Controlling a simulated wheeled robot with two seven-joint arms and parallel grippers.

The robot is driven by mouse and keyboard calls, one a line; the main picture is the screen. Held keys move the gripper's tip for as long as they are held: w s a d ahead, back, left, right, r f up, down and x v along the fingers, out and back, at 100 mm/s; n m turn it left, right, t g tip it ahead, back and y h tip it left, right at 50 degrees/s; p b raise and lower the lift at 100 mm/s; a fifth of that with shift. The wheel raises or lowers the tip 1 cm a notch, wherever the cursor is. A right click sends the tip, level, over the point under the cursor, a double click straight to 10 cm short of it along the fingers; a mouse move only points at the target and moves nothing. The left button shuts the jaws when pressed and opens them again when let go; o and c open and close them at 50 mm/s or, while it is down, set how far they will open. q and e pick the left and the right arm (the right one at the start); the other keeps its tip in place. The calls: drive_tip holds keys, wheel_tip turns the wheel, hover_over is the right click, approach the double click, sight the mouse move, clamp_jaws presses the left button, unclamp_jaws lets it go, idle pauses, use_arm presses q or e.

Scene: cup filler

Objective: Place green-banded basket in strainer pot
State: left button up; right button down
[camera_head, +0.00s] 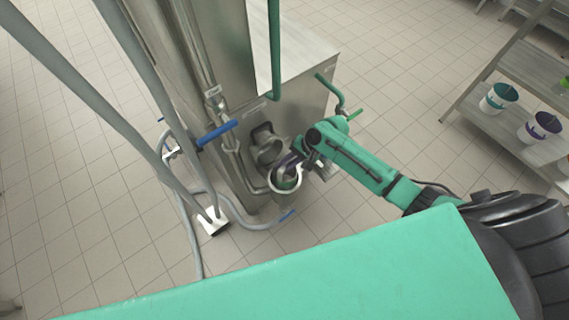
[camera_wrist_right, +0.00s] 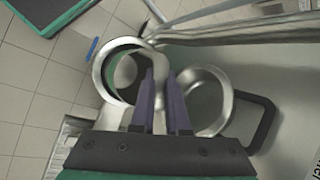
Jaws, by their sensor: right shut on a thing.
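The strainer pot (camera_head: 285,196) is a round metal pot fixed low at the foot of the steel machine. Its bright rim also shows in the right wrist view (camera_wrist_right: 101,84). The green-banded basket (camera_head: 286,183) shows as a green patch inside the pot's mouth, and a thin green curve shows inside the rim in the wrist view. How deep it sits I cannot tell. My right gripper (camera_head: 291,162) reaches over the pot, its purple fingers (camera_wrist_right: 161,95) shut on the basket at the rim's near side. The fingers hide part of the basket. My left gripper is not in view.
A round metal lid (camera_head: 268,150) with a dark handle (camera_wrist_right: 266,122) stands open beside the pot. Grey hoses run left of it, and a blue lever (camera_head: 218,132) sits above. A shelf (camera_head: 520,125) at the right holds several basket-like buckets.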

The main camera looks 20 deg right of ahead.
drive_tip(key=shift+f, duration=0.55)
drive_tip(key=c, duration=0.9)
unclamp_jaws()
drive_tip(key=v, duration=1.3)
drive_tip(key=shift+a+r, duration=0.25)
